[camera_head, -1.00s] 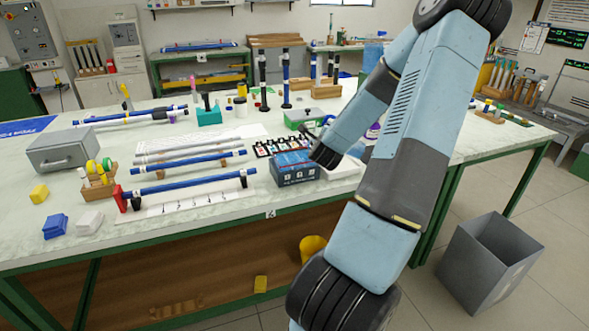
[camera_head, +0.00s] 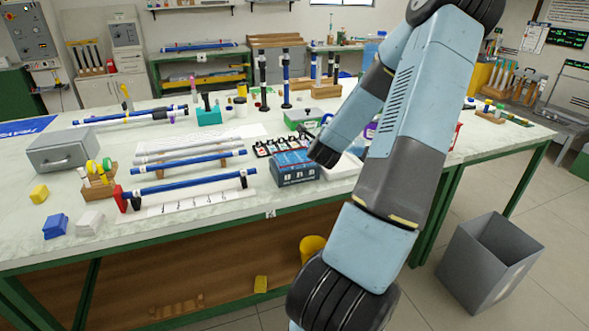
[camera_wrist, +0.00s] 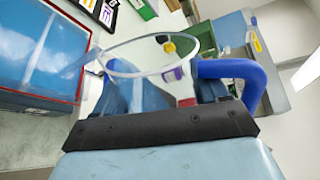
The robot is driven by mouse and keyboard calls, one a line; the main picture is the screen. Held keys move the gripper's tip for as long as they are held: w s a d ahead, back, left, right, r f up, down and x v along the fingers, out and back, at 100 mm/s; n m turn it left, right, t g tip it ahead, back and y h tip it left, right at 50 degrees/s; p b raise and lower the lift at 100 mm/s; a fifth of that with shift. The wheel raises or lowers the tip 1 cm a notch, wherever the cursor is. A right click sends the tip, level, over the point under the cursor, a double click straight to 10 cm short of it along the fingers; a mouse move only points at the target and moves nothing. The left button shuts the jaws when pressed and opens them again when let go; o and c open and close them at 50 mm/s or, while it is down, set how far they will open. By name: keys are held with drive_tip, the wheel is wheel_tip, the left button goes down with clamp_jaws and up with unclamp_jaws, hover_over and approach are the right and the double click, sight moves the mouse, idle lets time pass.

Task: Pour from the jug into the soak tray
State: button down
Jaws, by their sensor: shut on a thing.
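A clear jug with a blue handle (camera_wrist: 248,72) is in the wrist view, its round rim seen through to the bench beyond. My gripper (camera_wrist: 160,98) is shut on the jug; its dark palm crosses the lower part of that view. How far the jug is tilted, and what it holds, I cannot tell. A pale, low tray (camera_head: 346,171), possibly the soak tray, shows in part behind my arm, right of a blue box.
The blue box (camera_head: 296,168) stands at the bench's front edge and fills the wrist view's left side. Rods lie on supports to the left. A grey bin (camera_head: 490,262) stands on the floor.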

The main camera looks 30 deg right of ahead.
drive_tip(key=shift+r, duration=0.1)
drive_tip(key=shift+r+n, duration=0.1)
drive_tip(key=shift+n, duration=0.2)
idle(1.3)
drive_tip(key=shift+s+d+f+m, duration=0.1)
drive_tip(key=shift+d+f+m, duration=0.05)
drive_tip(key=shift+f+m, duration=0.55)
drive_tip(key=shift+m, duration=0.5)
drive_tip(key=shift+t, duration=0.3)
